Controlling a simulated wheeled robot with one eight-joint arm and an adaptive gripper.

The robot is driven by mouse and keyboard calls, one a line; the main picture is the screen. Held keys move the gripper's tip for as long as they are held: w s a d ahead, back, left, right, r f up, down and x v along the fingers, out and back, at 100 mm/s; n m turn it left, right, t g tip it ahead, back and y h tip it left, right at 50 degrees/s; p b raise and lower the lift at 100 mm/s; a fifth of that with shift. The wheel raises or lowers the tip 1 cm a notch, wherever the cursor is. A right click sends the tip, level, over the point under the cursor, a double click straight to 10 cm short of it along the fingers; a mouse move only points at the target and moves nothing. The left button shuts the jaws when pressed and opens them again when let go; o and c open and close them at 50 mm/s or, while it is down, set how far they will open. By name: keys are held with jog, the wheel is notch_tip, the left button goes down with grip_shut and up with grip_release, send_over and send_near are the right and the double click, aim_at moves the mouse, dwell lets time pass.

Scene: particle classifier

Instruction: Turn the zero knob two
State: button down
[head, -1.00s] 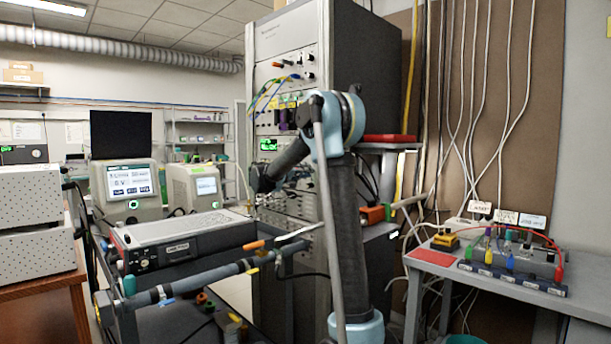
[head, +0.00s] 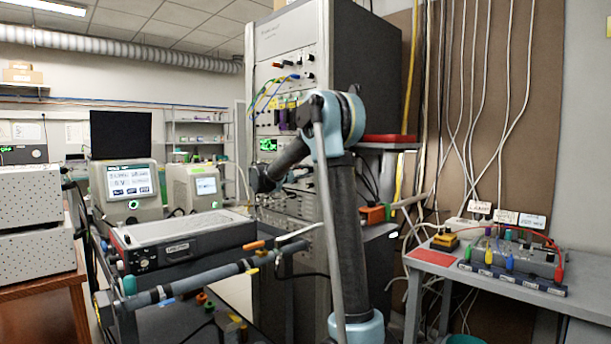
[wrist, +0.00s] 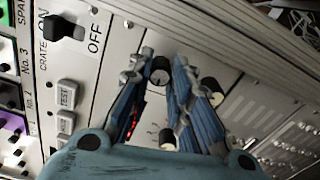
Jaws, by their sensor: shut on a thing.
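In the wrist view, my gripper (wrist: 164,78) has its blue-grey fingers on both sides of a small black knob (wrist: 160,69) with a pale cap, and it is shut on this knob. A second similar knob (wrist: 211,88) sits to the right, just beyond the right finger. A third knob (wrist: 167,138) shows lower down between the fingers, partly hidden by my gripper. No label naming the zero knobs is readable, so I cannot tell their numbers. In the head view, the end of my arm is against the instrument rack (head: 350,50); the fingertips are too small to make out.
In the wrist view, a black toggle switch (wrist: 63,28) marked CRATE ON/OFF and a TEST button (wrist: 66,94) sit left of the fingers. A cart with a flat instrument (head: 180,240) stands left of the rack. A grey side table (head: 500,284) with cables stands right.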

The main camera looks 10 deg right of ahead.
jog(key=shift+w+a+n, duration=0.1)
jog(key=shift+a+n, duration=0.15)
jog(key=shift+n, duration=0.45)
jog(key=shift+f+n, duration=0.1)
jog(key=shift+n, duration=0.2)
jog(key=c, duration=1.4)
grip_release()
jog(key=shift+w, duration=0.1)
jog(key=shift+d, duration=0.1)
jog(key=v, duration=1.2)
jog(key=shift+f, duration=0.1)
